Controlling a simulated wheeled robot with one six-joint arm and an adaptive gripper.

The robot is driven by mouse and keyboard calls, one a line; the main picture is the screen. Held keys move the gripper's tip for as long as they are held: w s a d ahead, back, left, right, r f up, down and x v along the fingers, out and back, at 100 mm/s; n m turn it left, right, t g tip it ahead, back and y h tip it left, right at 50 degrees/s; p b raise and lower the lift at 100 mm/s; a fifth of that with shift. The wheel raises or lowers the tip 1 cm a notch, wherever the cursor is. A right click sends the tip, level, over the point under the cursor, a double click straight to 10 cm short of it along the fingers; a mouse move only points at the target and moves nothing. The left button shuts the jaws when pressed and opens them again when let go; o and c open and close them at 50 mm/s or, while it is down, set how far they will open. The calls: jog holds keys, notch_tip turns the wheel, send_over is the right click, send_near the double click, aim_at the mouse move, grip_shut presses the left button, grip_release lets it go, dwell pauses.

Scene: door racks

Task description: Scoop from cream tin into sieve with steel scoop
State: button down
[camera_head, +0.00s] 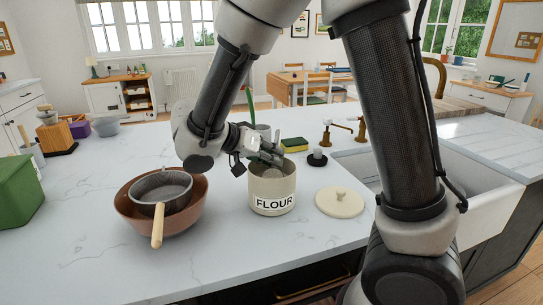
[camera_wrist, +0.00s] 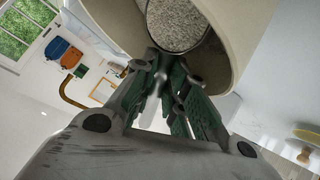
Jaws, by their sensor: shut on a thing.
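The cream tin (camera_head: 272,203), marked FLOUR, stands upright and open on the white counter. My gripper (camera_head: 268,158) is over its mouth, tilted down, with the fingertips at the opening. It is shut on the steel scoop (camera_wrist: 182,22), whose round grey rim and speckled inside show between the cream walls in the wrist view. The handle is mostly hidden by my fingers (camera_wrist: 172,75). I cannot tell how full the scoop is. The sieve (camera_head: 163,186) rests in a brown bowl (camera_head: 180,218) left of the tin, its wooden handle pointing toward the front.
A cream lid (camera_head: 340,202) lies right of the tin. A green and yellow sponge (camera_head: 294,145) and a black stopper-like thing (camera_head: 317,158) are behind. A white sink (camera_head: 460,225) with brass taps is to the right. A green box (camera_head: 18,190) stands far left. Counter in front is clear.

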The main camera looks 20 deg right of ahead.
aim_at(278, 133)
jog(key=shift+s+f+n+g+y, duration=0.2)
jog(key=shift+f+n+g+y, duration=0.15)
jog(key=shift+g+y, duration=0.5)
jog(key=shift+w+d+r+n+g+y, duration=0.25)
jog(key=shift+w+r+n+g, duration=0.15)
jog(key=shift+r+g, duration=0.2)
jog(key=shift+w+d+r+n+g+y, duration=0.2)
jog(key=shift+w+g+y, duration=0.1)
jog(key=shift+w+g, duration=0.15)
jog(key=shift+w+d+r+n+g+y, duration=0.1)
jog(key=shift+w+d+r+g+y, duration=0.1)
jog(key=shift+w+g+y, duration=0.25)
jog(key=shift+w+d+r+g, duration=0.15)
jog(key=shift+w+r+g, duration=0.1)
jog(key=shift+g, duration=0.3)
jog(key=shift+n+y, duration=0.35)
jog(key=r, duration=0.2)
jog(key=w+r, duration=0.1)
jog(key=r, duration=0.1)
jog(key=shift+d, duration=0.35)
jog(key=shift+w+d+r+g, duration=0.1)
jog(key=shift+w+r+g, duration=0.2)
jog(key=shift+r+g, duration=0.3)
